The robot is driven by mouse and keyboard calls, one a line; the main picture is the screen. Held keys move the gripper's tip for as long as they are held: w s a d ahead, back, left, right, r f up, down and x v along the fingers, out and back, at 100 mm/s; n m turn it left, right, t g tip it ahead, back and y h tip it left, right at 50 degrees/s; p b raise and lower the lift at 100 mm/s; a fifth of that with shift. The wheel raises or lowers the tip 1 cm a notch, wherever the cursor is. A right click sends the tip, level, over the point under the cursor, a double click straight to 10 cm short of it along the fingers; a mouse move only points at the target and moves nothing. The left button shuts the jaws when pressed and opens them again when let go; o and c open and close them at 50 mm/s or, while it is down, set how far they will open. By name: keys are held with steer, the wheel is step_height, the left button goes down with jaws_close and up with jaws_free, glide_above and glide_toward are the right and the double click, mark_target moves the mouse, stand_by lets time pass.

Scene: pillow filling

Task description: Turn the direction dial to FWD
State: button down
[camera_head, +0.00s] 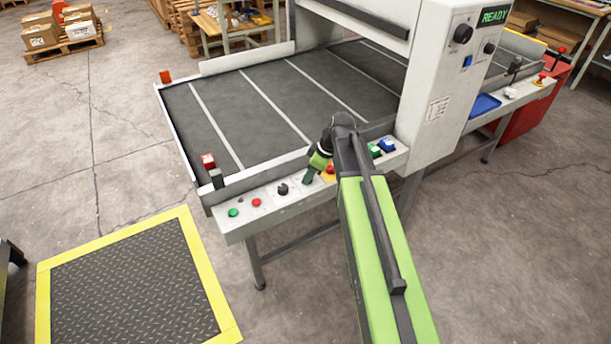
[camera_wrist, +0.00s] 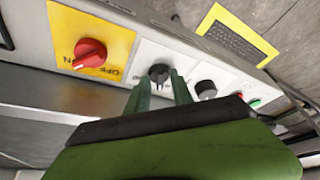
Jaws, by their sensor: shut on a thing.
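My gripper (camera_head: 308,176) reaches down to the control strip on the machine's front edge. In the wrist view its two green fingers (camera_wrist: 160,82) are shut on a small black dial (camera_wrist: 159,71) on a white plate, one finger on each side. I take this to be the direction dial, but its markings are too small to read, so I cannot tell where it points. In the head view my gripper hides this dial.
Beside it are a red ON/OFF knob on a yellow plate (camera_wrist: 90,53) and another black knob (camera_wrist: 205,88). Green (camera_head: 233,212) and red (camera_head: 256,202) buttons sit further left in the head view. A READY display (camera_head: 494,16) is lit. A yellow-edged floor mat (camera_head: 130,290) lies left.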

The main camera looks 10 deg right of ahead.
steer(key=m, duration=0.1)
steer(key=s+m+h, duration=0.1)
steer(key=m, duration=0.1)
steer(key=shift+a+t, duration=0.1)
steer(key=shift+t, duration=0.3)
steer(key=m+h, duration=0.1)
steer(key=m, duration=0.3)
steer(key=shift+a+m+t, duration=0.15)
steer(key=shift+m+t, duration=0.25)
steer(key=m+h, duration=0.1)
steer(key=m, duration=0.2)
steer(key=shift+w+a+m+h, duration=0.15)
steer(key=shift+m+h, duration=0.15)
steer(key=shift+h, duration=0.1)
steer(key=m+h, duration=0.1)
steer(key=m, duration=0.3)
steer(key=shift+h, duration=0.3)
steer(key=c, duration=1.1)
jaws_free()
